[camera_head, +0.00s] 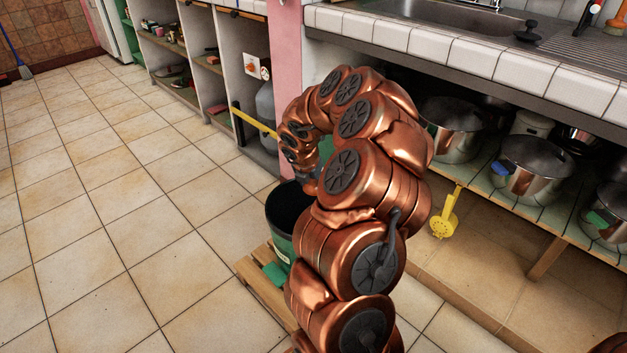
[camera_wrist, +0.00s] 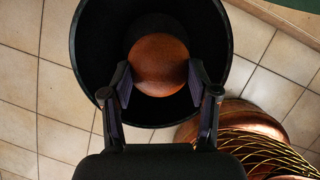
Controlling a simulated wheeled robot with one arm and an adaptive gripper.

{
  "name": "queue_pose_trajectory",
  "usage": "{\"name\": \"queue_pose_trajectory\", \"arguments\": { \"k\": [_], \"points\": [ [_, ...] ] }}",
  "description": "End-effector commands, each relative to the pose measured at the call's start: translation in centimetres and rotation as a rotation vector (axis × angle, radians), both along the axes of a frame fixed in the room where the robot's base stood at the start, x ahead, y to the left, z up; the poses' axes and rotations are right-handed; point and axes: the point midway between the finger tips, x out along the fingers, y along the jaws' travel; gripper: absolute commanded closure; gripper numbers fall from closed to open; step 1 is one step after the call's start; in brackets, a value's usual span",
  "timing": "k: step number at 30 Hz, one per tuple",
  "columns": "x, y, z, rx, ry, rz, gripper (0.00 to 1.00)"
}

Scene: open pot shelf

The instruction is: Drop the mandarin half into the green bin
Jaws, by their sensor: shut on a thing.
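The mandarin half (camera_wrist: 158,64) shows as a round orange-brown thing between the fingers in the wrist view. My gripper (camera_wrist: 160,82) is shut on it, one finger at each side. Behind it in that view is the dark, round inside of the green bin (camera_wrist: 88,50). In the head view the green bin (camera_head: 283,241) stands on a wooden pallet, partly covered by my arm. My gripper is mostly hidden by the arm there, above the bin, and the mandarin half cannot be made out in that view.
The wooden pallet (camera_head: 262,293) lies under the bin on the tiled floor. Steel pots (camera_head: 528,168) stand on the open shelf under the counter at right. A yellow skimmer (camera_head: 440,217) hangs below that shelf. The floor (camera_head: 120,220) at left is clear.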

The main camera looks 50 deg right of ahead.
Motion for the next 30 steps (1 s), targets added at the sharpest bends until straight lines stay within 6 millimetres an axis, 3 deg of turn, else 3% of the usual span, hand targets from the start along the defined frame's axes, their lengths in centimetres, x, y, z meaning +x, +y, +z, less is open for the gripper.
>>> {"name": "queue_pose_trajectory", "arguments": {
  "k": [1, 6, 18, 19, 26, 30],
  "points": [
    [-0.1, -0.1, -1.0, -0.002, 0.002, 0.000, 0.76],
    [-0.1, -0.1, -2.5, -0.001, -0.001, -0.002, 0.76],
    [-0.1, -0.2, -2.9, 0.001, -0.001, -0.004, 0.76],
    [-0.1, -0.2, -3.0, 0.001, -0.001, -0.004, 0.37],
    [-0.1, -0.2, -3.0, 0.001, -0.001, -0.004, 0.13],
    [-0.1, -0.2, -3.0, 0.001, -0.001, -0.004, 0.11]
  ]
}}
